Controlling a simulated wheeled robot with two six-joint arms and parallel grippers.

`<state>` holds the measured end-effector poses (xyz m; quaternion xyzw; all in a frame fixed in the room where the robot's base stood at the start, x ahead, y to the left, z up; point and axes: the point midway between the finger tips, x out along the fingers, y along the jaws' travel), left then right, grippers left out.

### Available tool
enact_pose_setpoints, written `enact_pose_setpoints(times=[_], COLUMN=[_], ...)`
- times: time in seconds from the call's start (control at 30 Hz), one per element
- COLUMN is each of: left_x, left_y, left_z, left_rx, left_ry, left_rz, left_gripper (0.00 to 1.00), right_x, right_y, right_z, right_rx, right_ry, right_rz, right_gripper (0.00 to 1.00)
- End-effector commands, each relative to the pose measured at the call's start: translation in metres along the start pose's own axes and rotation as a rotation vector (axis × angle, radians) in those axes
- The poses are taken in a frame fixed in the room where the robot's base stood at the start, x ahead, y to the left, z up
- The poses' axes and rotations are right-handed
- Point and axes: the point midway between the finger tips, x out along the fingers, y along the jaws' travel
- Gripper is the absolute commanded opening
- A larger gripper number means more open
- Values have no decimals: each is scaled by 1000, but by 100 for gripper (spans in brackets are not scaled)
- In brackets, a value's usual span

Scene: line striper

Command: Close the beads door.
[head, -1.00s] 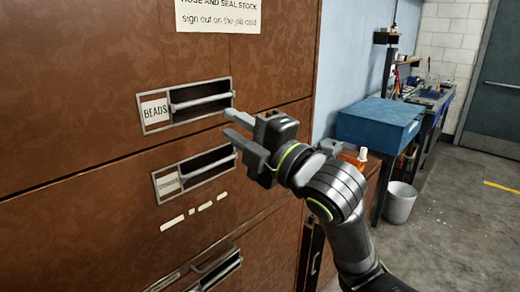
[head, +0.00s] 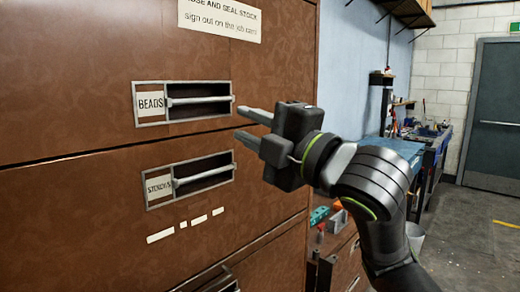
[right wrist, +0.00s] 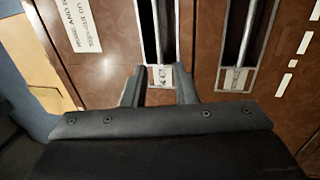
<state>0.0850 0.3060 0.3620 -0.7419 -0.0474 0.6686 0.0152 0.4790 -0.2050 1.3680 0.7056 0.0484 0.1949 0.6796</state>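The beads door (head: 90,110) is a brown panel with a white BEADS label and a recessed metal bar handle (head: 200,101). It looks about flush with the brown panel below, though a small gap is hard to judge. My right gripper (head: 239,121) is just right of the handle recess in the head view, fingers apart and pointing left toward the panel. In the right wrist view, the open fingers (right wrist: 158,78) frame the end of the beads recess and its label (right wrist: 160,76). Nothing is between them. My left gripper is out of view.
Below is another brown panel with a labelled recess handle (head: 203,173), and a further handle shows at the bottom edge. A paper sign (head: 220,18) is above. A blue-topped bench (head: 400,148) and a grey door (head: 492,120) stand at the right. Open floor shows at lower right.

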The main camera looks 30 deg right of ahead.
Motion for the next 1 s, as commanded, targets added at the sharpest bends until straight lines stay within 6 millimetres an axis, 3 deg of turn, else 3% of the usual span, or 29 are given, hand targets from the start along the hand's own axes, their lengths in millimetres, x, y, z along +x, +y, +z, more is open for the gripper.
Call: enact_pose_setpoints(times=[0.3,0.83,1.0], left_x=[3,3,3], left_y=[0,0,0], left_z=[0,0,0], left_rx=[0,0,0], left_ry=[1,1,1], left_rz=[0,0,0], left_gripper=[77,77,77], right_x=[-18,-19,-14], right_y=[0,0,-22], right_z=[0,0,6], right_rx=[-1,0,52], right_ry=[0,1,-16], right_rz=[-2,-3,-41], right_gripper=[26,26,26])
